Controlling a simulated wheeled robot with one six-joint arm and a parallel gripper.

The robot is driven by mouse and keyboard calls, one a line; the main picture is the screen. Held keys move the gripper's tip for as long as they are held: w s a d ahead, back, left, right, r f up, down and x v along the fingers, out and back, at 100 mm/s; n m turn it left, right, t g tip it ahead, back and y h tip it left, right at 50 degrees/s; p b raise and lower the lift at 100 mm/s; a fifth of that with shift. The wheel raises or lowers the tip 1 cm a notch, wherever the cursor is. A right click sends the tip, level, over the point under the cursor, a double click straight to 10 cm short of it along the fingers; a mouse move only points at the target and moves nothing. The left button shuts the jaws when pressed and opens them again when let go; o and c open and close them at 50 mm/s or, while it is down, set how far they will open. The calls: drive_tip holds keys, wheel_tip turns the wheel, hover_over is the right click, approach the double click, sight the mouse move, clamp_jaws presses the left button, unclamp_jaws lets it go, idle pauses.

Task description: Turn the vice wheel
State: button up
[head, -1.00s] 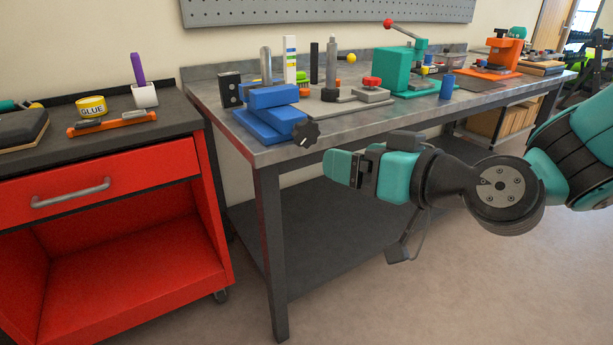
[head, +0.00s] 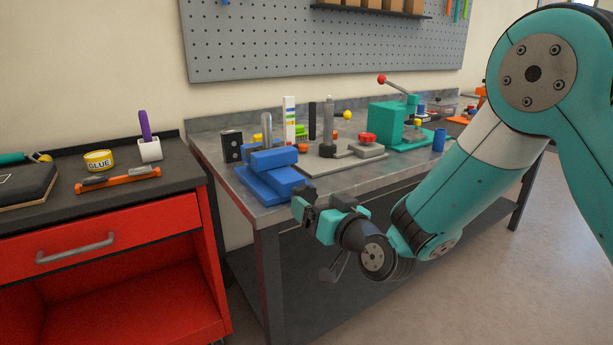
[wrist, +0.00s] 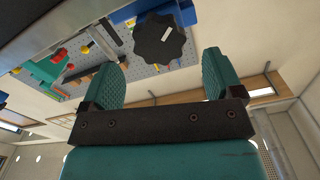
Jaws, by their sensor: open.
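The blue vice (head: 270,182) stands at the front left corner of the metal workbench. Its wheel is a black lobed knob (wrist: 160,40), seen in the wrist view just ahead of my gripper (wrist: 164,70), roughly centred between the two teal fingers. The fingers are apart with nothing held; the knob does not look touched. In the head view my gripper (head: 308,212) is at the bench's front edge, beside the vice's front end. There the knob (head: 311,189) shows only partly, close behind the fingers.
The workbench (head: 219,155) also carries a teal press (head: 388,127), a red-topped clamp (head: 367,138) and a blue cup (head: 439,139). A pegboard (head: 300,45) hangs behind. The floor in front is clear.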

sight(307, 197)
drive_tip(key=p+x, duration=0.1)
drive_tip(key=x, duration=0.4)
drive_tip(key=shift+s, duration=0.1)
drive_tip(key=c, duration=0.9)
